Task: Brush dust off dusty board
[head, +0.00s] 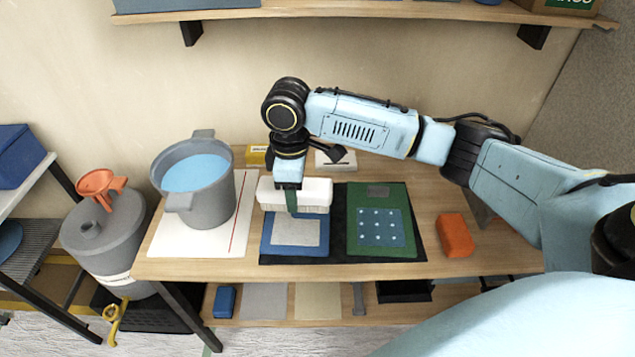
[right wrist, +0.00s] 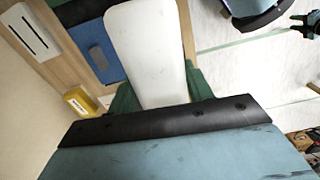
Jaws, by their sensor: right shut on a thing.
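My right gripper (head: 291,198) is shut on a white brush (head: 312,192) with pale bristles along its lower side. The brush is above the back edge of a blue board (head: 268,247) with a grey rectangular patch (head: 297,232); I cannot tell whether the bristles touch it. To its right lies a green board (head: 356,243) with a blue panel and light dots. Both boards lie on a black mat (head: 338,256). In the right wrist view the white brush (right wrist: 148,50) sits between green fingers (right wrist: 158,95). My left gripper is out of view.
A grey bucket (head: 208,214) of blue liquid stands on a white sheet (head: 243,215) at the left. An orange block (head: 455,236) lies at the right. Yellow (head: 256,155) and white (head: 345,163) boxes are behind. A wall shelf (head: 350,10) hangs above.

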